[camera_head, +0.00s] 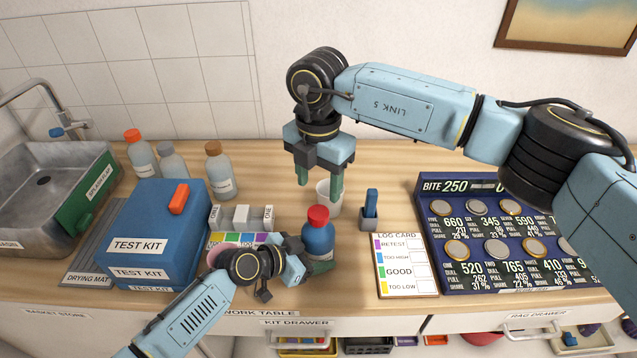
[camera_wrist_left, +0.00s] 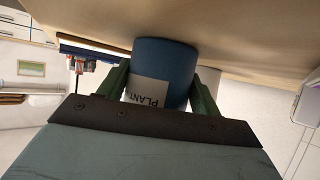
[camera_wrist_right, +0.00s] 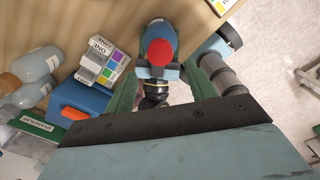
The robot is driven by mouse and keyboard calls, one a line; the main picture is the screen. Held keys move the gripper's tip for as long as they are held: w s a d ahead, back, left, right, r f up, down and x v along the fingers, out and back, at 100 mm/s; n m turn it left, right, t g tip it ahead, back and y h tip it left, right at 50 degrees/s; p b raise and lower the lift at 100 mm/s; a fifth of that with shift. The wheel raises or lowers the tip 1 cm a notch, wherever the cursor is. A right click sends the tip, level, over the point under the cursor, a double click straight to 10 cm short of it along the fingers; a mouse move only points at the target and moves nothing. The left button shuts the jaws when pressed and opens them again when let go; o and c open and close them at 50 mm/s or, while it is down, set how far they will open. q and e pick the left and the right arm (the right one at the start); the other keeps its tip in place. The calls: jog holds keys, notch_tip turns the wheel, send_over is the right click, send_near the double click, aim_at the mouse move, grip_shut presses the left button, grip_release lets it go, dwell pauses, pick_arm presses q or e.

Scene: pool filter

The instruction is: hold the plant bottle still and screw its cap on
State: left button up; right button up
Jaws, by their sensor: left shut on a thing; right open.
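The plant bottle (camera_head: 318,240) is blue and stands upright near the front of the work table. Its red cap (camera_head: 318,214) sits on top; I cannot tell how tightly. My left gripper (camera_head: 307,260) is shut around the bottle's body. The left wrist view shows the bottle (camera_wrist_left: 165,65) between both fingers, with its PLANT label partly visible. My right gripper (camera_head: 320,182) is open and empty, pointing down behind and above the cap, with nothing between its fingers. In the right wrist view the red cap (camera_wrist_right: 160,52) shows beyond the fingers.
A white cup (camera_head: 327,199) stands just behind the bottle, below my right gripper. A small holder with a blue item (camera_head: 371,205), a log card (camera_head: 405,264) and a dark coin board (camera_head: 505,235) lie right. A blue test kit (camera_head: 155,235) and several capped bottles stand left.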

notch_tip(320, 180, up, 11)
jog(key=shift+r, duration=0.15)
pick_arm(q)
jog(key=o, duration=1.2)
jog(key=shift+c, duration=0.2)
jog(key=v, duration=1.2)
jog(key=shift+s, duration=0.1)
